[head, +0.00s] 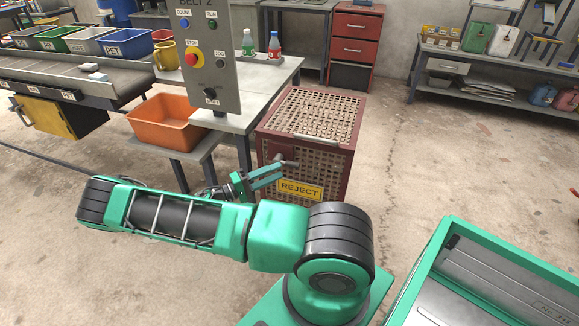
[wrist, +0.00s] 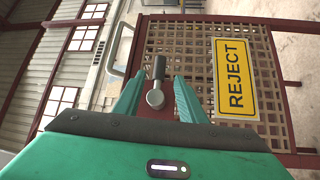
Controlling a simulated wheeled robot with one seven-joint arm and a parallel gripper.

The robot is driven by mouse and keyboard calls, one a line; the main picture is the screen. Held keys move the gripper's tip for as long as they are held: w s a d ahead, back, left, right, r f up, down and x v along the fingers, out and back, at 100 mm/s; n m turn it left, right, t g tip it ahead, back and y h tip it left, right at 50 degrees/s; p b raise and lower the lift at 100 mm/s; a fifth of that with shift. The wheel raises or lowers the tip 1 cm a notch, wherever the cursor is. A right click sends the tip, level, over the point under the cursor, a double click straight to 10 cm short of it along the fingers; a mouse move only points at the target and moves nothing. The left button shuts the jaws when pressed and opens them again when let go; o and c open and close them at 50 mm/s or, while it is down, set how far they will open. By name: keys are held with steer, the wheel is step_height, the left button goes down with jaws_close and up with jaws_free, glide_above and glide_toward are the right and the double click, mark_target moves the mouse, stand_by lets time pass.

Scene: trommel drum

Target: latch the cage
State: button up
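The cage (head: 314,123) is a dark red frame with tan mesh sides, standing on the floor with its top lying flat. A yellow REJECT sign (head: 300,190) is on its front; the sign also shows turned sideways in the wrist view (wrist: 234,78). A grey latch lever (wrist: 155,97) with a rounded end and a darker grip is on a dark red plate on the front; it also shows in the head view (head: 289,163). My gripper (wrist: 160,76) is open at the cage front. Its teal fingers lie on either side of the lever, with visible gaps; contact is not clear.
A grey control panel (head: 208,55) and an orange bin (head: 167,122) stand left of the cage. A pale handle (head: 322,138) is at the cage's top front edge. A red drawer cabinet (head: 355,40) is behind. Floor right of the cage is clear.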

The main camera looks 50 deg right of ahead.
mark_target(292, 163)
steer(key=x, duration=0.7)
steer(key=shift+s+d+r, duration=0.1)
steer(key=shift+d, duration=0.1)
jaws_close()
